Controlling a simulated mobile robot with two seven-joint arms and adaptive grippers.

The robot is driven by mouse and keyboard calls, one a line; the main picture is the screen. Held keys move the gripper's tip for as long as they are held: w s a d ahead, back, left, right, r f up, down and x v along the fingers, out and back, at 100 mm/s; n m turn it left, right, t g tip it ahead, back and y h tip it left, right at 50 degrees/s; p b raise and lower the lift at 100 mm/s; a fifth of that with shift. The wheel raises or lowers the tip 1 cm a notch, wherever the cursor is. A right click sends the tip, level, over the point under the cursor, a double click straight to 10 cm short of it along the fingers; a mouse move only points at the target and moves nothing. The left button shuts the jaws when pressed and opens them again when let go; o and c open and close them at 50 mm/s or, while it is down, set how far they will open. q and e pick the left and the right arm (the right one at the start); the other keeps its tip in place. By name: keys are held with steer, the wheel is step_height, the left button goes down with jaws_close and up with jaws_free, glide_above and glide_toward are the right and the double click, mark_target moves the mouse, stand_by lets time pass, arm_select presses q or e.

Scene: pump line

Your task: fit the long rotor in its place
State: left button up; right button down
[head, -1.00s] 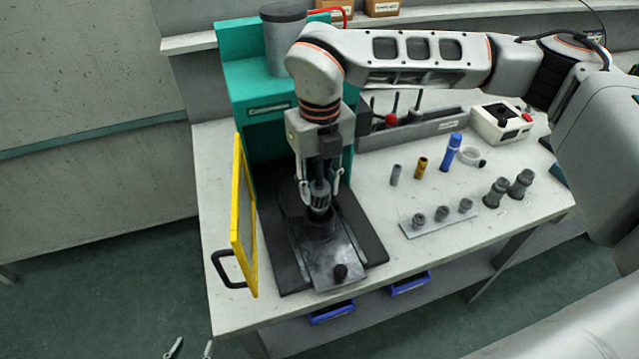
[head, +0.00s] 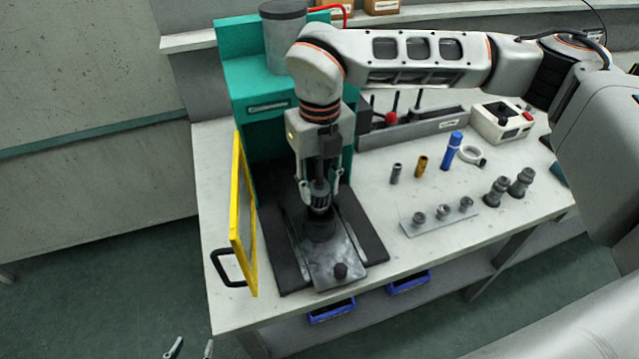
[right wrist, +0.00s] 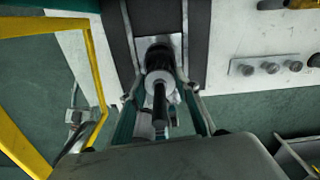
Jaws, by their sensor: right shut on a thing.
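The long rotor (head: 319,202) is a grey ribbed cylinder with a slim shaft, held upright in my right gripper (head: 320,190). Its lower end is at the mouth of the black round housing (head: 320,225) on the machine's metal plate. In the right wrist view the rotor's shaft (right wrist: 160,105) points toward the camera between the fingers, over the dark housing (right wrist: 158,55). I cannot tell how deep the lower end sits. My left gripper (head: 190,349) shows only its fingertips at the bottom edge, apart and empty, away from the table.
A yellow-framed door (head: 243,220) stands open left of the housing. The table's front right is clear.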

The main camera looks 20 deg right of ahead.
steer(key=shift+f+b, duration=1.35)
steer(key=shift+f, duration=0.65)
stand_by(0.8)
steer(key=c, duration=1.2)
jaws_free()
steer(key=shift+r, duration=0.1)
steer(key=shift+r+p, duration=1.45)
steer(key=shift+r, duration=1)
steer(key=shift+s+f, duration=0.1)
